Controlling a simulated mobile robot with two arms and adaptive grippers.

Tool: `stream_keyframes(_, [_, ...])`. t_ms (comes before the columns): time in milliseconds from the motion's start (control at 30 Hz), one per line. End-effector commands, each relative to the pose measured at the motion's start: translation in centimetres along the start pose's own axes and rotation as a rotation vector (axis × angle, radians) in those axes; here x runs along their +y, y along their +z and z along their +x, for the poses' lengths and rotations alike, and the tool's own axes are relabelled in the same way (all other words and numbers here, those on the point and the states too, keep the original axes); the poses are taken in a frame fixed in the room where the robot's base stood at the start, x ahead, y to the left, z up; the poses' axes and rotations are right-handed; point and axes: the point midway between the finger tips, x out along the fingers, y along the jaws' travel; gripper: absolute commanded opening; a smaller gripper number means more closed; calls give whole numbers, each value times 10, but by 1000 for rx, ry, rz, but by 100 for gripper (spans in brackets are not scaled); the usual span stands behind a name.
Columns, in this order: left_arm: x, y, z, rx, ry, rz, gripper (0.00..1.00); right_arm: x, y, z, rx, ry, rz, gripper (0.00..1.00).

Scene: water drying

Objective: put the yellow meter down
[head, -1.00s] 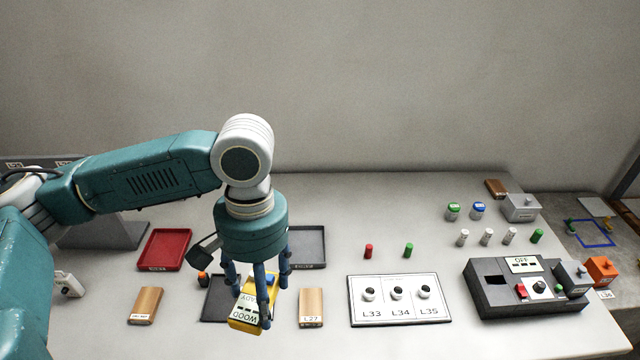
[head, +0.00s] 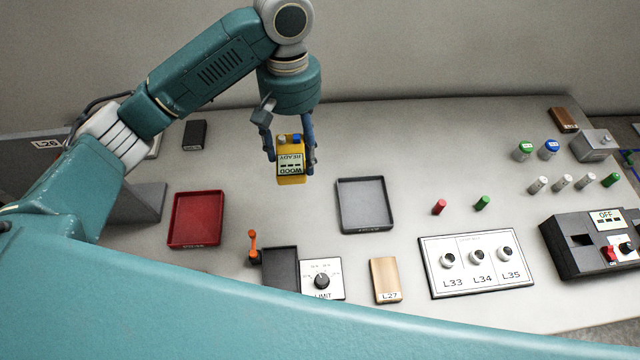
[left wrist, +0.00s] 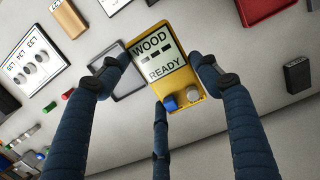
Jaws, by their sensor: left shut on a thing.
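The yellow meter (head: 291,178) is held in my left gripper (head: 290,160), raised above the table in the head view. Its screen reads "WOOD" and "READY", and it has a blue and a grey button. In the left wrist view the fingers of my left gripper (left wrist: 165,75) close on both sides of the yellow meter (left wrist: 187,88). The grey tray (head: 364,228) lies to the right of the meter in the head view, and the red tray (head: 174,220) lies to its lower left. My right gripper is not in view.
A dial panel marked "LIMIT" (head: 334,286), a wooden block L27 (head: 386,291) and a dark tray (head: 281,252) with an orange lever (head: 253,245) beside it lie near the front. A socket board (head: 437,284) is to the right. Bare tabletop surrounds the grey tray.

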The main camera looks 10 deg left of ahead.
Motion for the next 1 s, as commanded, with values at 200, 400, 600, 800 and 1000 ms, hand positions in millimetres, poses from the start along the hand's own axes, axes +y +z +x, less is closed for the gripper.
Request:
stream_keyframes(200, [1,-4,46,-7,0,-4,24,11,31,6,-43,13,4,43])
stream_keyframes(400, [0,-11,97,-4,-3,-5,24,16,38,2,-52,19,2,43])
stream_keyframes(600, [0,-17,140,-1,-2,-4,24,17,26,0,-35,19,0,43])
stream_keyframes(800, [1,-19,158,-1,-1,-2,24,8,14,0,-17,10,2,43])
stream_keyframes(1000, [1,-23,187,-1,-1,-3,24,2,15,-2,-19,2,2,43])
